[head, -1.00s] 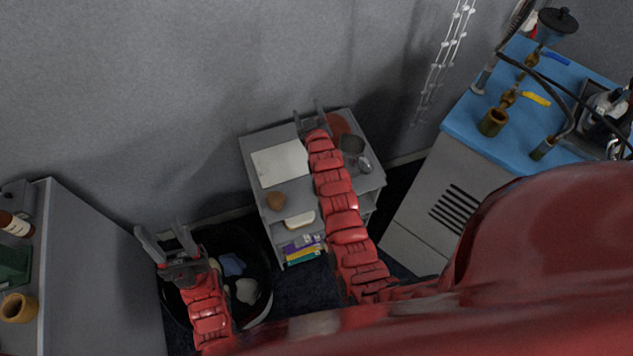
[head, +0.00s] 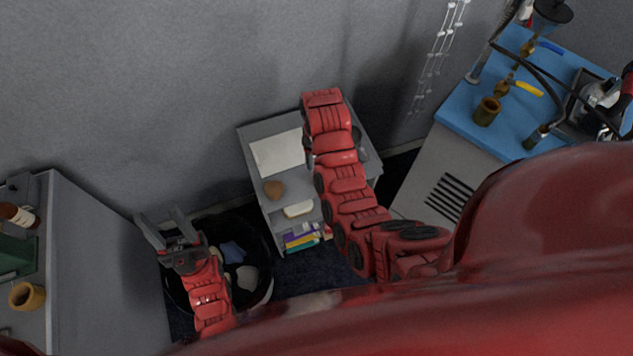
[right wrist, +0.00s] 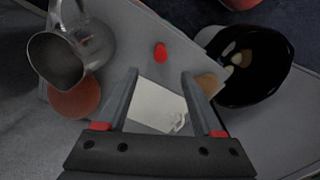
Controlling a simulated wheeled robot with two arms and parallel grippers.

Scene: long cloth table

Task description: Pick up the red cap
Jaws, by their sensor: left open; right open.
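The small red cap (right wrist: 160,53) lies on the grey top of the small cart in the right wrist view. It sits just beyond the fingertips of my open right gripper (right wrist: 160,75), roughly centred between them. Nothing is between the fingers' tips, and the cap looks apart from them. In the head view my right arm covers the cap and its own gripper. My left gripper (head: 158,214) is open and empty, over the edge of the black bin at the lower left.
The cart holds a metal pitcher (right wrist: 56,60), a red disc (right wrist: 78,100), a white sheet (right wrist: 155,105) and a brown object (head: 273,189). The black bin (head: 266,262) stands left of it. A blue-topped cabinet (head: 460,125) is at right, a grey cabinet (head: 100,270) at left.

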